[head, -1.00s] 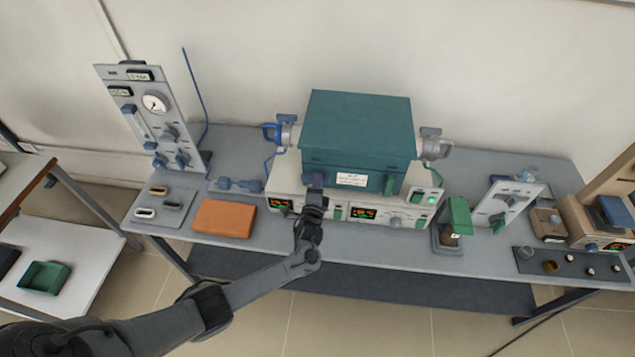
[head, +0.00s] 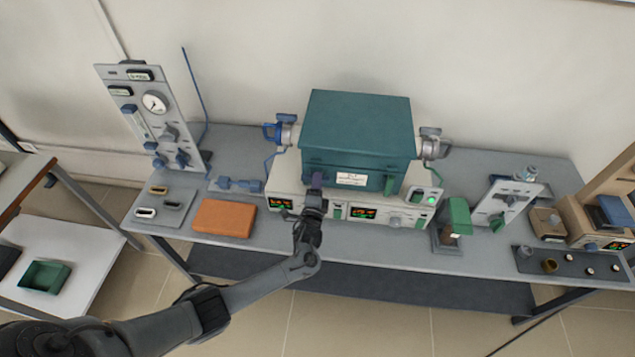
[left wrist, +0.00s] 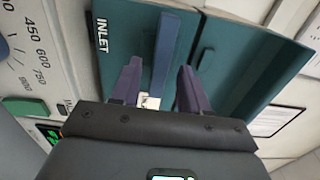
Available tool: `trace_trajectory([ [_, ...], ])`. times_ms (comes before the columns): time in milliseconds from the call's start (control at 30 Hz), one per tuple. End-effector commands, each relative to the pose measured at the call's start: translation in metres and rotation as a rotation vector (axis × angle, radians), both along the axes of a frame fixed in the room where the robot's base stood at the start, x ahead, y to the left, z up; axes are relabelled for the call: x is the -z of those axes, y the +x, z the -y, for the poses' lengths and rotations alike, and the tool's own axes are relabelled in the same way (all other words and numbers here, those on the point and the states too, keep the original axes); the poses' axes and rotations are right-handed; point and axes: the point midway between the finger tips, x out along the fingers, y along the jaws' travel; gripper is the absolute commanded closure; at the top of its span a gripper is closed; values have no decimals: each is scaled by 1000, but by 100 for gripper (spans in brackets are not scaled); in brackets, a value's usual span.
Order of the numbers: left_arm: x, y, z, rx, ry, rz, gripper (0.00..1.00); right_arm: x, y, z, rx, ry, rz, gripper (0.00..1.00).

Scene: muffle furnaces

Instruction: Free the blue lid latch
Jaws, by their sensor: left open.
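The teal furnace box (head: 358,120) stands on a pale control unit at the middle of the bench. In the left wrist view, the blue lid latch (left wrist: 175,50) is a long blue bar on the teal front (left wrist: 125,25), beside the white word INLET. A small pale metal fitting (left wrist: 150,101) shows at its lower end. My left gripper (head: 317,181) is at the left part of the box's front and hides the latch in the head view. In the wrist view its purple fingers (left wrist: 160,72) are apart, one to each side of the latch. My right gripper is not in view.
A green latch (head: 390,184) is at the right of the box front. The control unit (head: 345,205) with lit displays juts out below. Blue (head: 280,131) and grey (head: 431,143) fittings flank the box. An orange block (head: 224,218) lies at the left.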

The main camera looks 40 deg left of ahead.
Motion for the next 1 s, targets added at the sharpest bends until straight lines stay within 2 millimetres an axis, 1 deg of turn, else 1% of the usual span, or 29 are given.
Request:
trace_trajectory([
  [100, 0, -16, 9, 1, -2, -3, 55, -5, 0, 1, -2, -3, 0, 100],
  [300, 1, -46, 27, 2, -3, -4, 55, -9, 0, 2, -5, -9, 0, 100],
  [500, 1, -71, 41, 1, -2, -3, 55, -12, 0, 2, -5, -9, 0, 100],
  [700, 0, -83, 48, 1, -1, -2, 55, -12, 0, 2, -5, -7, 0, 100],
  [1000, 0, -85, 49, 0, 0, -1, 55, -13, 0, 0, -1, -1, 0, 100],
])
